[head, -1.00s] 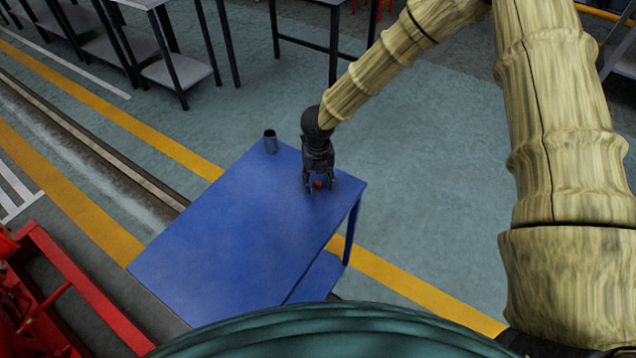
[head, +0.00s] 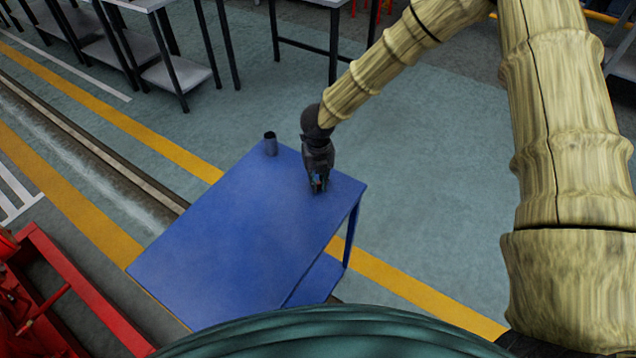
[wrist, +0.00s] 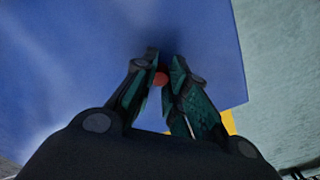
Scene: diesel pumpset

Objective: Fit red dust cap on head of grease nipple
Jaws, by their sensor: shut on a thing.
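The red dust cap (wrist: 160,79) shows as a small round red shape between the fingertips in the wrist view. My gripper (wrist: 161,72) is shut on it, with one finger at each side. In the head view my gripper (head: 318,188) points down at the right part of the blue table, and the cap is hidden there. I cannot tell whether the cap still touches the table top. I cannot make out the grease nipple in either view.
The blue table (head: 225,240) is mostly bare. A dark grey cup (head: 270,143) stands at its far corner. A red metal frame (head: 70,290) is at the lower left. Grey benches (head: 180,70) stand at the back. Open floor lies to the right.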

